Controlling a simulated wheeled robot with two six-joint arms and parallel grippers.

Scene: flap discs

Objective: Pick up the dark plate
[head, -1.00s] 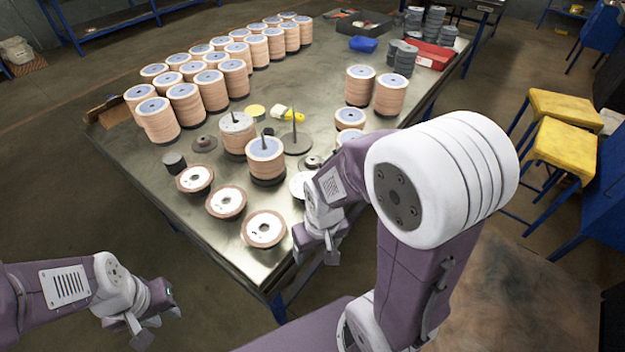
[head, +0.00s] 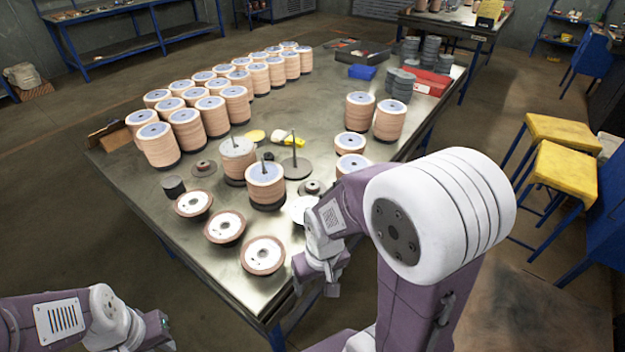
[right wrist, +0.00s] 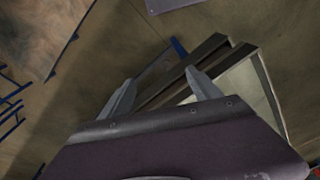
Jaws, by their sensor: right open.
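Several dark round pieces lie on the metal table (head: 225,272). A flat dark disc (head: 297,168) has a thin upright spindle. A small dark flanged piece (head: 203,168) lies left of the stacks, and another (head: 312,187) lies near my right forearm. I cannot tell which is the dark plate. My right gripper (head: 315,287) is open and empty at the table's near right edge, apart from these pieces; its spread fingers also show in the right wrist view (right wrist: 160,82). My left gripper (head: 152,335) is low at the left, off the table, partly cut off; its jaws are unclear.
Rows of tan disc stacks (head: 187,130) fill the table's left and back. Two spindle stacks (head: 266,186) stand mid-table. Three white-centred discs (head: 263,254) lie along the near edge. Yellow stools (head: 565,158) stand right of the table.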

